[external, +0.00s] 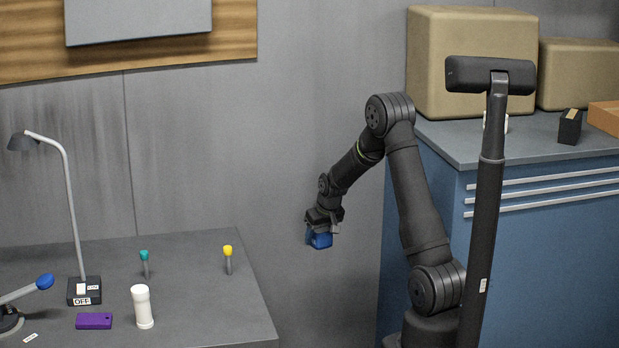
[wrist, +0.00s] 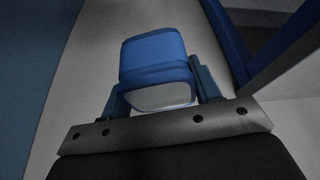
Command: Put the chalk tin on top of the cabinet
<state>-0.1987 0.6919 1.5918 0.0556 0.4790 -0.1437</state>
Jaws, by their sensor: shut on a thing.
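A blue tin (external: 320,240), which I take for the chalk tin, hangs in my gripper (external: 322,226) in mid-air, between the table and the cabinet. In the wrist view the tin (wrist: 153,58) sits between the two fingers of my gripper (wrist: 158,88), which are shut on its sides. Its near end shows a pale face. The blue cabinet (external: 540,143) stands at the right with a grey top and silver rails on its front. The tin is apart from the cabinet, to its left and lower than its top. My arm hides part of the cabinet.
The cabinet top holds two tan boxes (external: 465,60) (external: 578,75), a small black box (external: 569,127), an orange tray (external: 606,115) and a white item (external: 497,122).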

